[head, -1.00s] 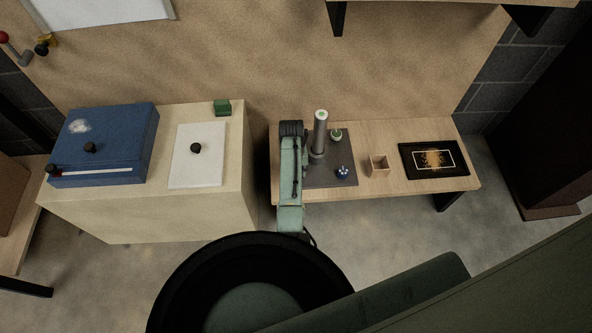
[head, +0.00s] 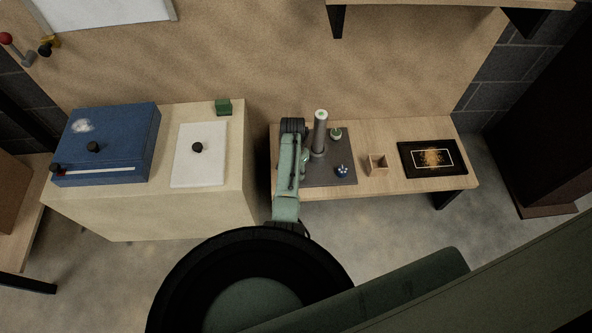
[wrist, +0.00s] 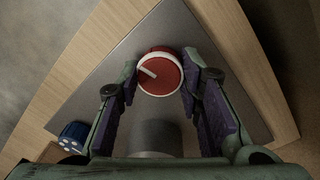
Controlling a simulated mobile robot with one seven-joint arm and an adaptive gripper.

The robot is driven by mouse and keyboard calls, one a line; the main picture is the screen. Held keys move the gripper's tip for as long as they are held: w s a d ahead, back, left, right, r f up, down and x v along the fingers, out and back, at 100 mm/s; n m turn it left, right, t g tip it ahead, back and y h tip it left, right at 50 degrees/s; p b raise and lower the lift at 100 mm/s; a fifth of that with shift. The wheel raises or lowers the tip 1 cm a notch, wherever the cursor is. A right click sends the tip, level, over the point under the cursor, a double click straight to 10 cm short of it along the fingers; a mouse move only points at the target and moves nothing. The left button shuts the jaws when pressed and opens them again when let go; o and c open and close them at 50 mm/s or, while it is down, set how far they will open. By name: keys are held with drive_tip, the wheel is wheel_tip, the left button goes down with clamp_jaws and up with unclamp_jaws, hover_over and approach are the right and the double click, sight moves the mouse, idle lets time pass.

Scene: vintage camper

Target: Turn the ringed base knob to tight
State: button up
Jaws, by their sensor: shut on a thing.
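The ringed base knob (wrist: 172,82) is red with a white ring and a pale pointer mark, which lies on its left part in the wrist view. It sits on a dark grey base plate (wrist: 128,72). My gripper (wrist: 160,76) has one finger on each side of the knob and is closed on it. In the head view my arm and gripper (head: 294,135) reach over the left end of the base plate (head: 335,178) and hide the red knob. A grey upright post (head: 320,130) with a green-marked top stands on the plate.
A blue knob (head: 342,171) with white dots and a small green knob (head: 335,134) sit on the plate. A small wooden box (head: 377,165) and a dark framed panel (head: 405,164) lie to the right on the bench. A cabinet (head: 150,212) stands left.

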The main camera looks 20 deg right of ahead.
drive_tip(key=shift+s, duration=0.1)
idle(0.3)
drive_tip(key=o, duration=1.2)
drive_tip(key=shift+c, duration=0.2)
drive_tip(key=shift+r, duration=0.1)
wheel_tip(320, 180, up, 12)
drive_tip(key=shift+w+a, duration=0.15)
drive_tip(key=shift+w, duration=0.2)
